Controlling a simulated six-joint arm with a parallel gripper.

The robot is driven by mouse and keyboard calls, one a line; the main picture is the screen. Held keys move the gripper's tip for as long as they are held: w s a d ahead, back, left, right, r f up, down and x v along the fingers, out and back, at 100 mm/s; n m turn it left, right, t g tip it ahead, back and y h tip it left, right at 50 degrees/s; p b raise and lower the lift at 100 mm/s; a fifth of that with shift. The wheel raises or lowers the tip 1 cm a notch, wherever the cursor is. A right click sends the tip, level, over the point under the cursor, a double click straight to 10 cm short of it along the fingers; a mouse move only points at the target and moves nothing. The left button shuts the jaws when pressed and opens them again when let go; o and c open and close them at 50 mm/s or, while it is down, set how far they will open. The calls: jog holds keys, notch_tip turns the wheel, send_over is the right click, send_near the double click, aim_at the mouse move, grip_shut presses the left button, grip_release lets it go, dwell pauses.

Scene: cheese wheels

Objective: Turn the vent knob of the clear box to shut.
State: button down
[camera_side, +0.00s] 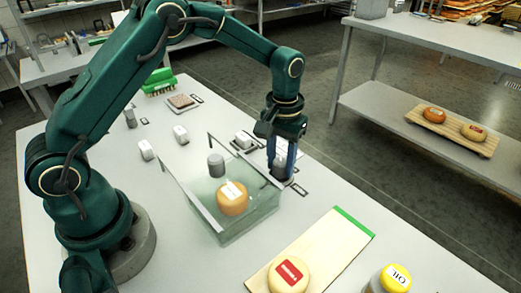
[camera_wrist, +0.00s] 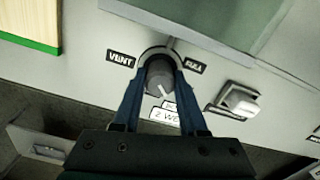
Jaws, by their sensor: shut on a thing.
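The clear box (camera_side: 245,222) stands mid-table in the side view, with an orange cheese wheel (camera_side: 235,205) bearing a white label inside. The vent knob (camera_wrist: 158,74) is a dark grey round knob with a pale pointer line towards the bottom of the wrist view. A label (camera_wrist: 120,58) that seems to read VENT lies to its left, and another label (camera_wrist: 197,66), hard to read, to its right. My gripper (camera_wrist: 162,82) is shut on the knob, one blue finger on each side. In the side view my gripper (camera_side: 283,172) points down at the box's right end and mostly hides the knob.
A board (camera_side: 335,243) with a red-labelled cheese (camera_side: 289,274) lies at the front right, with a yellow-topped jar (camera_side: 396,278) beside it. A grey cylinder (camera_side: 216,165) shows at the box. In the wrist view a white switch-like block (camera_wrist: 238,102) sits right of the knob.

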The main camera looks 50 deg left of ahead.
aim_at(281, 160)
jog(key=m, duration=0.4)
jog(key=shift+m, duration=0.3)
jog(key=shift+r+m, duration=0.1)
jog(key=shift+m, duration=2.5)
jog(key=shift+c, duration=2.2)
grip_release()
jog(key=shift+r, duration=2.55)
